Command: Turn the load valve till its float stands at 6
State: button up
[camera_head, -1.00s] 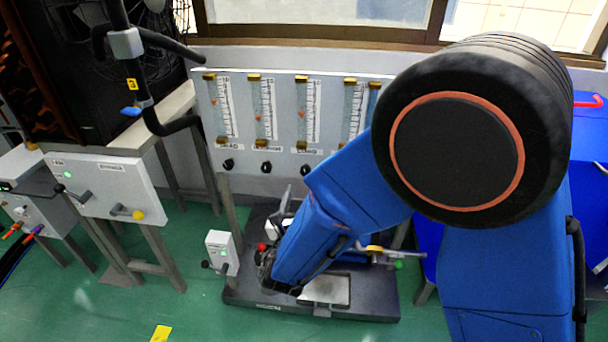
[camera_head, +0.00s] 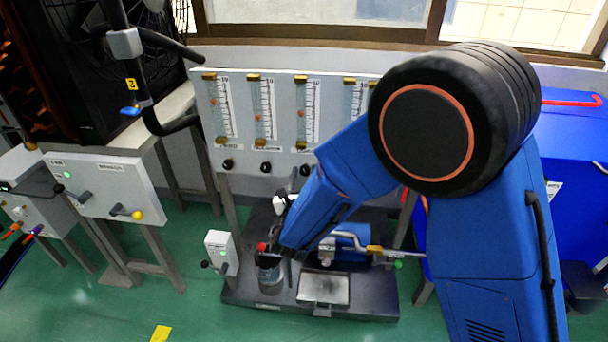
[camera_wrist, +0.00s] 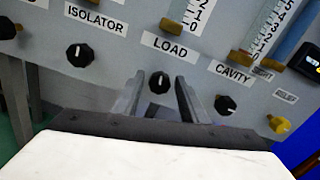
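The load valve knob (camera_wrist: 159,82) is black and round with a white mark, under the LOAD label (camera_wrist: 170,48) in the wrist view. My gripper (camera_wrist: 158,84) is open, with one grey finger on each side of this knob. I see a gap on both sides; how deep the fingers reach around it is unclear. In the head view the load flow tube (camera_head: 307,110) is the third from the left on the grey panel. Its small red float shows around mid-tube, but the reading is too small to tell. My blue arm hides much of the gripper there.
The isolator knob (camera_wrist: 80,55) lies left of the load knob and the cavity knob (camera_wrist: 225,105) to its right. A yellow relief knob (camera_wrist: 279,125) is farther right. Below the panel stands a dark base plate (camera_head: 240,290) with fittings and a small white switch box (camera_head: 221,252).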

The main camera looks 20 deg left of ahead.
jog(key=c, duration=0.8)
jog(key=shift+o, duration=0.2)
jog(key=shift+n, duration=0.7)
jog(key=o, duration=1.1)
jog(key=shift+s, duration=0.1)
jog(key=v, duration=1.7)
jog(key=shift+s+a, duration=0.1)
jog(key=shift+s, duration=0.05)
